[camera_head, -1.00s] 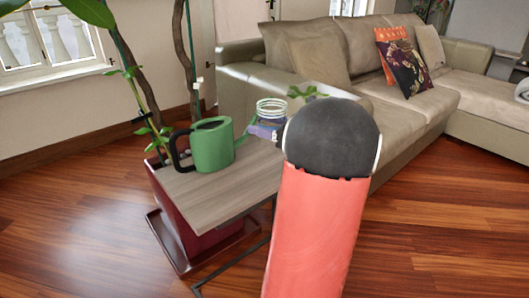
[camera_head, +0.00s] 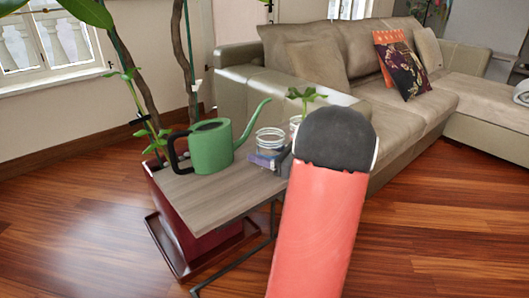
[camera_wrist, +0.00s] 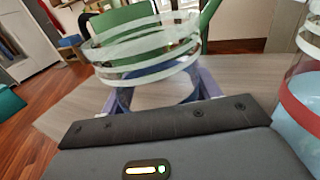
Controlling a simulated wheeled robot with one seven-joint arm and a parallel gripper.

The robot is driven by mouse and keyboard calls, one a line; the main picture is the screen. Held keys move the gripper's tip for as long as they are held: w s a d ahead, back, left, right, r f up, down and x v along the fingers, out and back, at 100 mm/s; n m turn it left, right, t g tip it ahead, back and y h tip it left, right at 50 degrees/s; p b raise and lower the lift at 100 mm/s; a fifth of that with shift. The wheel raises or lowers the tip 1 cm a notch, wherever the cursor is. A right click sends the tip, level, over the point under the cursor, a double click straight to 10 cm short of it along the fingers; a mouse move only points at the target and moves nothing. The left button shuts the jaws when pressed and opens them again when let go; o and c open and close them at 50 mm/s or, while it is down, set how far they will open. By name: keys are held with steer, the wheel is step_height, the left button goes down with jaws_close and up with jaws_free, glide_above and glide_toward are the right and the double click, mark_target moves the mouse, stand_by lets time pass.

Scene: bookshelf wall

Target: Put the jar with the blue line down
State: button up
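The clear jar (camera_head: 270,138) with white rings at its rim is at the far right end of the small wooden side table (camera_head: 215,190). In the wrist view the jar (camera_wrist: 145,50) stands between the two blue-purple fingers of my gripper (camera_wrist: 160,92), with a dark blue band showing low on it. My gripper (camera_head: 263,160) is closed around the jar's lower part, at about tabletop height. The jar looks about upright. Its base is hidden, so I cannot tell whether it touches the table.
A green watering can (camera_head: 211,147) with a dark handle stands left of the jar. Another jar (camera_wrist: 301,115), with a red line and light blue inside, is close on the right. A plant pot (camera_head: 185,235) is under the table. A beige sofa (camera_head: 390,135) stands behind.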

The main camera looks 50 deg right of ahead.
steer(key=o, duration=0.5)
steer(key=shift+c, duration=0.2)
steer(key=shift+r, duration=0.25)
steer(key=v, duration=1.2)
steer(key=shift+s+f, duration=0.1)
